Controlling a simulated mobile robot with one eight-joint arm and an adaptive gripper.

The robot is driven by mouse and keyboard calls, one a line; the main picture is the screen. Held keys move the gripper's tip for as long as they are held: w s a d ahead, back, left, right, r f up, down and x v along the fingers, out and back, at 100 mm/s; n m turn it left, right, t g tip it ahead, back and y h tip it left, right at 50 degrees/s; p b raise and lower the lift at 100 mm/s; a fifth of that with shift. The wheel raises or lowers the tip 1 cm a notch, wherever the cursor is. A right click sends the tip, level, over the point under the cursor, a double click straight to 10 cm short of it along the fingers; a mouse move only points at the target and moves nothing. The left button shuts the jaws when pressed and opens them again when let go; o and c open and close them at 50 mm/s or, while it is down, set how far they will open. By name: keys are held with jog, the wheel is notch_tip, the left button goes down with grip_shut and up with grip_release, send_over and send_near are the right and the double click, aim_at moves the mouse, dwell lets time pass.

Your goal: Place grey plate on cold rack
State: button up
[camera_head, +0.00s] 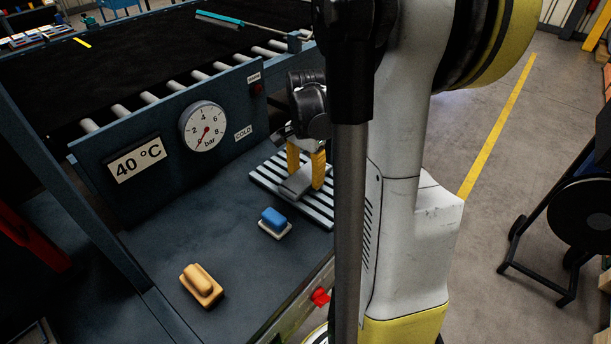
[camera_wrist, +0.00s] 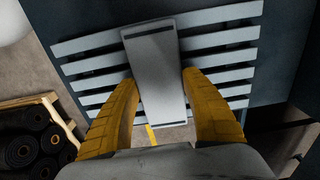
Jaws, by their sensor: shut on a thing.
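The grey plate (camera_head: 298,183) is between the yellow fingers of my gripper (camera_head: 305,168), at the slatted cold rack (camera_head: 267,181) beside the COLD label. In the wrist view the plate (camera_wrist: 155,70) is a long grey block with a dark slot near its far end. The fingers of my gripper (camera_wrist: 160,105) are shut on its two sides. The light slats of the rack (camera_wrist: 215,58) lie behind and around the plate. I cannot tell whether the plate touches the slats. My arm hides the rack's right side in the head view.
A blue block on a pale base (camera_head: 274,222) and an orange block (camera_head: 201,286) stand on the dark shelf (camera_head: 150,245). A panel carries a pressure gauge (camera_head: 203,126) and a 40 °C sign (camera_head: 137,159). A red knob (camera_head: 320,296) sits at the shelf's front edge.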

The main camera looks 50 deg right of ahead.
aim_at(306, 175)
jog(key=shift+f, duration=0.15)
jog(key=o, duration=1.4)
notch_tip(306, 175, up, 12)
jog(key=p, duration=0.4)
jog(key=s+a+r+n+t, duration=0.1)
jog(key=a+n+t, duration=0.1)
jog(key=a+n, duration=0.3)
jog(key=s+a+r+n+t, duration=0.1)
jog(key=a+n, duration=0.5)
jog(key=a, duration=0.6)
jog(key=s+a+r+n+t, duration=0.1)
jog(key=s+a+n+t, duration=0.2)
jog(key=a+n, duration=0.3)
jog(key=shift+s+a+t, duration=0.25)
jog(key=shift+a+t, duration=0.35)
jog(key=shift+a, duration=0.65)
